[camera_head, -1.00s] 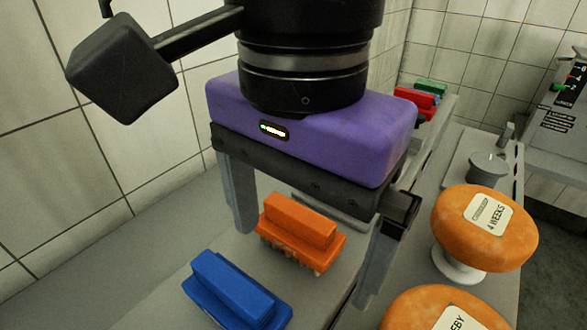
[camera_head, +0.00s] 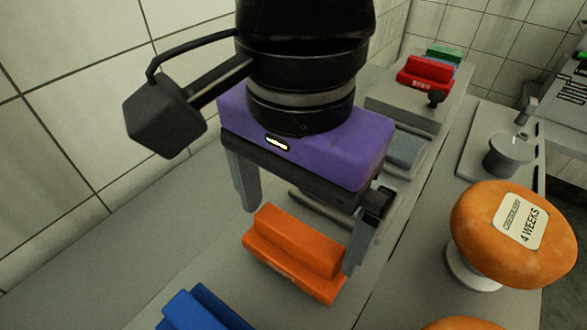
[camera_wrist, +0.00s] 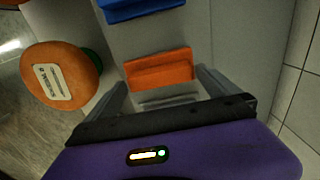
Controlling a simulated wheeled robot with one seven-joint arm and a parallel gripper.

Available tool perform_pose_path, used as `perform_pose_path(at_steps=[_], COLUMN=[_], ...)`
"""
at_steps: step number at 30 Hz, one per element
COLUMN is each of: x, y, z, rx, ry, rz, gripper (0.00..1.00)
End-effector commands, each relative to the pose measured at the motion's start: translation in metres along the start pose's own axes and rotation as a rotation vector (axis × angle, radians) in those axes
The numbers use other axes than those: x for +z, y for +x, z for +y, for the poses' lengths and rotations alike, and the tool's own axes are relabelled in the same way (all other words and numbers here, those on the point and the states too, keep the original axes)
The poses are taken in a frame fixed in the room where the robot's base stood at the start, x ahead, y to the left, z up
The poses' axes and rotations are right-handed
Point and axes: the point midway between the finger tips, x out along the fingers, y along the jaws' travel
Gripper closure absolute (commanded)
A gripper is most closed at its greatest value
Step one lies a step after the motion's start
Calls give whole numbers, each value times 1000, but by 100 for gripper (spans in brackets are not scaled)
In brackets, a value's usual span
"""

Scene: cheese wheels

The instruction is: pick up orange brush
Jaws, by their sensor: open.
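The orange brush (camera_head: 295,252) lies on the grey counter in the head view, its long side slanting down to the right. My gripper (camera_head: 302,232), with its purple body, is open and empty above and just behind the brush. One finger hangs left of the brush and the other near its right end. In the wrist view the orange brush (camera_wrist: 158,70) appears just beyond the gap between my two fingers (camera_wrist: 160,84). I cannot tell how high the fingertips are above the counter. The brush's bristles are mostly hidden beneath its block.
A blue brush (camera_head: 200,310) lies in front of the orange one, also in the wrist view (camera_wrist: 140,8). An orange cheese wheel (camera_head: 512,235) stands on a white support at right. A red brush (camera_head: 425,75) and green brush (camera_head: 444,53) sit farther back. A tiled wall rises at left.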

Motion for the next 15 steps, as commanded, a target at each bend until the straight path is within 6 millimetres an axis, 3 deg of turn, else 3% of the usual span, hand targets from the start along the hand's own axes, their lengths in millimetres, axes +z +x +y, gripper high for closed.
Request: perform_pose_path(at_steps=[6, 13, 15], x=[0, 0, 0], y=[23, 24, 24], z=[0, 0, 0], rx=[-1, -1, -1], ry=[-1, 0, 0], rz=[0, 1, 1], gripper=[0, 0, 10])
